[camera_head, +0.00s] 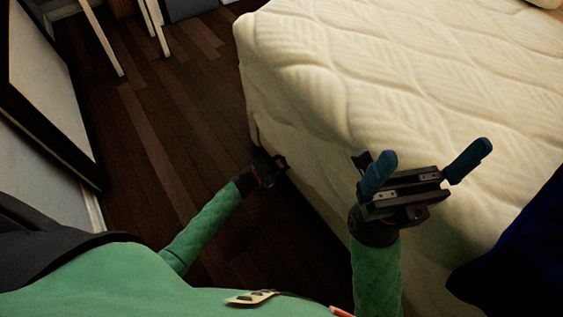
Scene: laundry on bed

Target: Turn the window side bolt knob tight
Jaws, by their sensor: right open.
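No bolt knob is visible in the head view. My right gripper (428,165) is raised at the near side of the bed. Its two blue fingers are spread wide apart with nothing between them. My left gripper (272,171) is lower, over the dark floor close to the bed's side. It is dark and small, and its fingers cannot be made out clearly.
A bed with a cream quilted mattress (330,60) fills the right side. Dark blue cloth (525,255) lies at its lower right. The wooden floor (150,130) is clear between the bed and a dark-framed panel (45,85) on the left. White legs (103,40) stand at the back.

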